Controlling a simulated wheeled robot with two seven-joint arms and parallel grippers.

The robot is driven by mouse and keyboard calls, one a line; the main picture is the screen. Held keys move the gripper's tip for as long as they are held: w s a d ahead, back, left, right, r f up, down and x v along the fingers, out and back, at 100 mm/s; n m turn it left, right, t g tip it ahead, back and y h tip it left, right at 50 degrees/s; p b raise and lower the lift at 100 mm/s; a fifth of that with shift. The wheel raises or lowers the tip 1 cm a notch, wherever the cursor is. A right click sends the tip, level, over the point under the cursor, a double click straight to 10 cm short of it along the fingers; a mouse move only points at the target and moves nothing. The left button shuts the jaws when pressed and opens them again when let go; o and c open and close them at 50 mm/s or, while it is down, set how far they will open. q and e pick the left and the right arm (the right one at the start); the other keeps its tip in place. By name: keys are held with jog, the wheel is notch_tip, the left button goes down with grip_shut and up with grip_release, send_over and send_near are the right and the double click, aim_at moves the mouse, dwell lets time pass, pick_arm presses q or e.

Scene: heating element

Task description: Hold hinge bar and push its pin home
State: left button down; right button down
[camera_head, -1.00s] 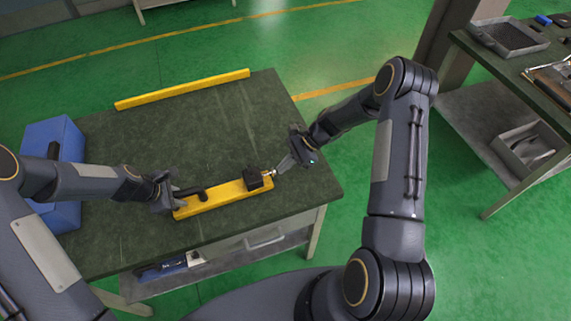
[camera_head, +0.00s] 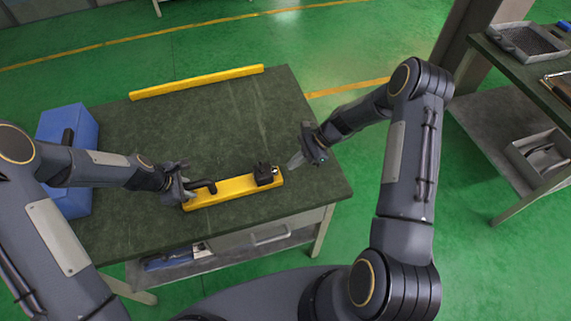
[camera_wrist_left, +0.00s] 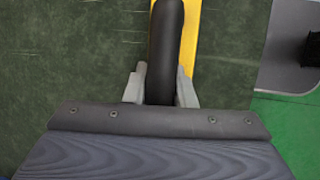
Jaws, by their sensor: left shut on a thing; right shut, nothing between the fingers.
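The yellow hinge bar (camera_head: 233,190) lies on the dark green table (camera_head: 215,120) near its front edge. A black block (camera_head: 264,175) sits at its right end, with the small shiny pin (camera_head: 275,170) at that block. A black curved handle (camera_head: 205,187) rises from the bar's left end. My left gripper (camera_head: 188,196) is at that end; in the left wrist view its fingers (camera_wrist_left: 160,88) are shut on the black handle (camera_wrist_left: 166,45). My right gripper (camera_head: 295,161) is shut and empty, just right of the pin and apart from it. How deep the pin sits is too small to tell.
A yellow strip (camera_head: 197,82) runs along the table's back edge. A blue box (camera_head: 68,150) stands at the table's left. A shelf with a blue item (camera_head: 168,262) is below the tabletop. Another bench with a grey tray (camera_head: 520,42) stands at the right. The table's middle is clear.

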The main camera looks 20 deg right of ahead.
jog(key=v, duration=1)
jog(key=shift+d, duration=0.3)
pick_arm(q)
jog(key=c, duration=1.1)
grip_release()
jog(key=shift+r, duration=0.1)
